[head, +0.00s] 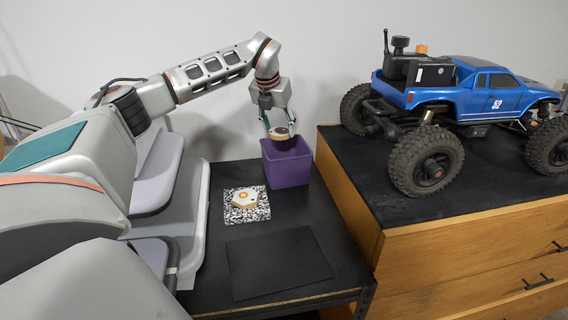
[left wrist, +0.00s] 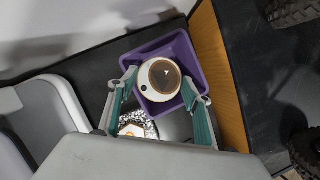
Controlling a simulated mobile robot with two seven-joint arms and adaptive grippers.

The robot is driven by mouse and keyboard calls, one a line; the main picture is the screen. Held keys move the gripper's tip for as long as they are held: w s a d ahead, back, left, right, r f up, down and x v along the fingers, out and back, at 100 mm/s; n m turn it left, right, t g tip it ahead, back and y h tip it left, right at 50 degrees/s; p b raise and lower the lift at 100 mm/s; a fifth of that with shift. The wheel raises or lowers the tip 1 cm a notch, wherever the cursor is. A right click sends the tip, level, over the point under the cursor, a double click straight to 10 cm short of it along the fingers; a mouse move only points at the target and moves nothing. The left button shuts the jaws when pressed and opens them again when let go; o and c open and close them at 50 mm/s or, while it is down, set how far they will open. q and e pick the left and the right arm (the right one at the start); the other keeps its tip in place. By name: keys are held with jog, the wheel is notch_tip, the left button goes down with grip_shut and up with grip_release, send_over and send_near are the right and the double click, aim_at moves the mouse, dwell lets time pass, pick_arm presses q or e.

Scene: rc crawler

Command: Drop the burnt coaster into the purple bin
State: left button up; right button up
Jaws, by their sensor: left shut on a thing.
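The burnt coaster (head: 279,133) is a round pale disc with a dark brown centre. My left gripper (head: 280,128) is shut on it and holds it over the purple bin (head: 288,168). In the left wrist view the coaster (left wrist: 160,79) sits between the two green fingers of the gripper (left wrist: 160,92), with the bin (left wrist: 187,48) around and beneath it. The bin's inner floor is mostly hidden by the coaster. My right gripper is in neither view.
A pale hexagonal coaster (head: 243,199) lies on a black-and-white speckled square (head: 262,213) on the black table (head: 215,222). A dark mat (head: 278,262) lies in front. A blue crawler truck (head: 496,100) stands on the higher wooden cabinet (head: 345,204) to the right.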

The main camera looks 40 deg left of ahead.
aim_at(278, 133)
pick_arm(q)
jog(key=shift+f, duration=2)
jog(key=o, duration=1.2)
jog(key=v, duration=1.2)
jog(key=shift+w+r, duration=0.1)
